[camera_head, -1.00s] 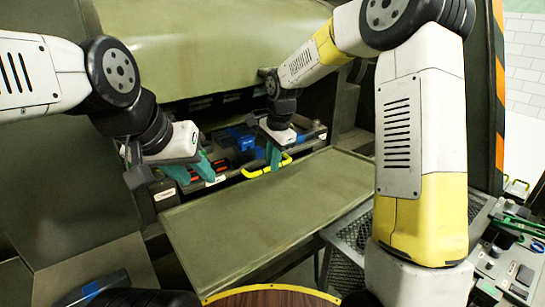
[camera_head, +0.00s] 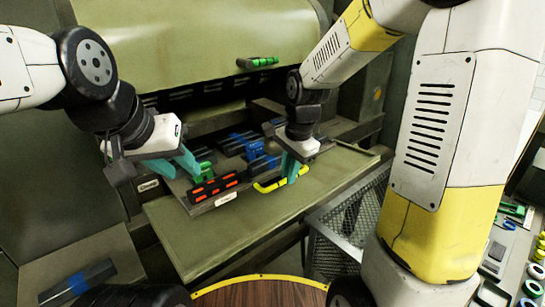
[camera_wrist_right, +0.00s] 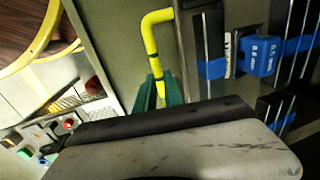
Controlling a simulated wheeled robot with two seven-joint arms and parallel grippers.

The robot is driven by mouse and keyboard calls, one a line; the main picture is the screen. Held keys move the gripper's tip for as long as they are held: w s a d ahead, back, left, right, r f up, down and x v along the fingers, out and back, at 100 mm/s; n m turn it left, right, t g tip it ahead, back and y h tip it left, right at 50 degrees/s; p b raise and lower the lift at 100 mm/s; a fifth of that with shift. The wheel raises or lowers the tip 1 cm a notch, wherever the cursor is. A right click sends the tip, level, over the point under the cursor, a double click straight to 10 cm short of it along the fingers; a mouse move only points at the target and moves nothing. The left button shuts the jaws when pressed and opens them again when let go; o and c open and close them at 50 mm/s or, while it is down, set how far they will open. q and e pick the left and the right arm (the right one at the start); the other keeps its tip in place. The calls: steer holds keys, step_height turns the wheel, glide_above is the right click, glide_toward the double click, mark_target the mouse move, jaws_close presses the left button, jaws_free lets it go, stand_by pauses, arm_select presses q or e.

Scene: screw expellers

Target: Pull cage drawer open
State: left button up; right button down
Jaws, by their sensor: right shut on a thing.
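The cage drawer (camera_head: 210,204) is a dark tray pulled partly out over a green metal ledge. It carries black bars with blue and red-orange parts. Its yellow handle (camera_head: 268,187) is on the front edge. My right gripper (camera_head: 291,173) is shut on this handle with its teal fingers. In the right wrist view, the yellow handle (camera_wrist_right: 150,45) runs between the green fingers of my right gripper (camera_wrist_right: 158,96). My left gripper (camera_head: 178,165) has its teal fingers apart at the drawer's left side, beside the red-and-black bar. Whether it touches the drawer is unclear.
The green ledge (camera_head: 240,228) in front of the drawer is clear. A large green press housing (camera_head: 190,45) stands behind and above. A wire mesh rack (camera_head: 345,218) is at the right, and a table with tools (camera_head: 510,245) lies further right. A round wooden top (camera_head: 260,294) is near me.

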steer(key=shift+s+d, duration=0.95)
steer(key=shift+s, duration=0.25)
steer(key=c, duration=1.5)
jaws_free()
steer(key=shift+o, duration=0.2)
steer(key=shift+r, duration=0.1)
step_height(320, 180, up, 8)
steer(key=s, duration=0.1)
steer(key=shift+d+f, duration=0.25)
steer(key=shift+d, duration=0.15)
steer(key=shift+s, duration=0.1)
